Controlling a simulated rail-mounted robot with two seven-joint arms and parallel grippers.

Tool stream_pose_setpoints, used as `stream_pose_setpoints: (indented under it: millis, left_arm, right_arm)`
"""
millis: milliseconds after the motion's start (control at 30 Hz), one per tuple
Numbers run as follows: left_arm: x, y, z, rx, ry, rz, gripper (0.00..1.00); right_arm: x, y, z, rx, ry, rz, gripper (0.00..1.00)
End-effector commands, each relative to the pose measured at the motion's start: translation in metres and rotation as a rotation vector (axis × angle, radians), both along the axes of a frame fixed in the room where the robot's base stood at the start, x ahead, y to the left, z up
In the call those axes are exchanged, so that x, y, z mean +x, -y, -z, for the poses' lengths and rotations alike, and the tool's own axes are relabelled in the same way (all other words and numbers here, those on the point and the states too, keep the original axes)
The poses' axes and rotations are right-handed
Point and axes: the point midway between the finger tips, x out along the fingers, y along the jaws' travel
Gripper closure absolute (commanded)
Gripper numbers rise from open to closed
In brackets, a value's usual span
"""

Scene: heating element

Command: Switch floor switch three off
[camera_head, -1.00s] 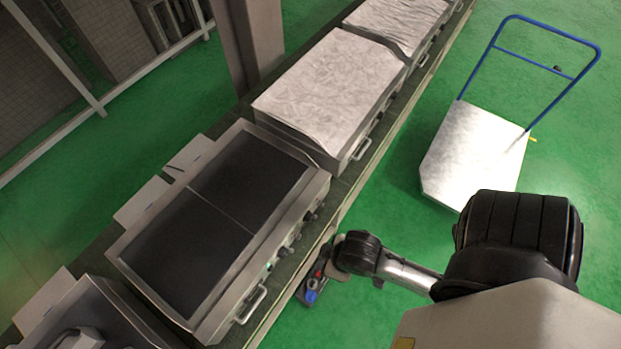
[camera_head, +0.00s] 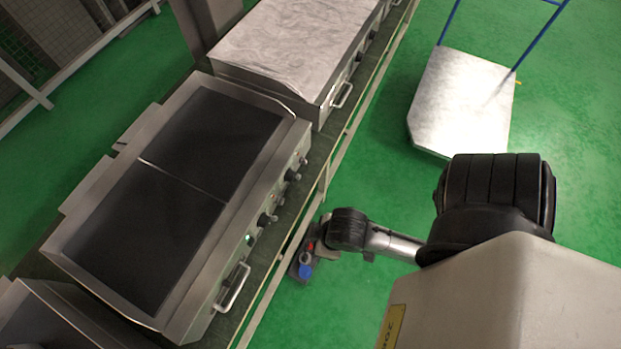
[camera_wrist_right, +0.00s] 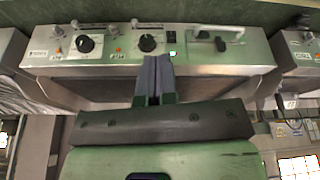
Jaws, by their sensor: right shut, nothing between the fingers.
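A heating unit (camera_head: 170,180) with a dark two-part top stands in the line at left. Its front panel (camera_wrist_right: 205,67) in the right wrist view carries black knobs (camera_wrist_right: 147,43), small levers, orange lamps and a lit white lamp (camera_wrist_right: 172,53). The labels are too small to read, so I cannot tell which switch is number three. My right gripper (camera_wrist_right: 154,62) is shut and empty, with its fingertips in front of the panel, just below the middle knob. I cannot tell whether they touch it. In the head view my right arm reaches down beside the unit's front. My left gripper is out of view.
A unit with a silvery cover (camera_head: 285,45) stands behind, and another unit (camera_head: 70,315) in front. A metal handle (camera_head: 233,288) sticks out of the dark unit's front. A flat trolley (camera_head: 463,100) with a blue frame stands at right. Green floor lies clear between.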

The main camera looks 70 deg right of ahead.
Motion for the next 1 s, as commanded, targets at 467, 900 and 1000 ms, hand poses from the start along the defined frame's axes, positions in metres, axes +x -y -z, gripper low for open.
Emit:
stream_pose_setpoints:
  millis: [467,900,1000]
  left_arm:
    - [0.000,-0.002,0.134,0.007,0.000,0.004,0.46]
    - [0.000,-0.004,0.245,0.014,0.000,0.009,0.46]
    - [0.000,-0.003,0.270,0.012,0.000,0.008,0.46]
  right_arm:
    - [0.001,0.001,0.136,0.000,-0.001,0.008,1.00]
    - [0.008,0.006,0.256,0.001,-0.007,0.073,1.00]
    - [0.011,0.009,0.287,0.002,-0.011,0.108,1.00]
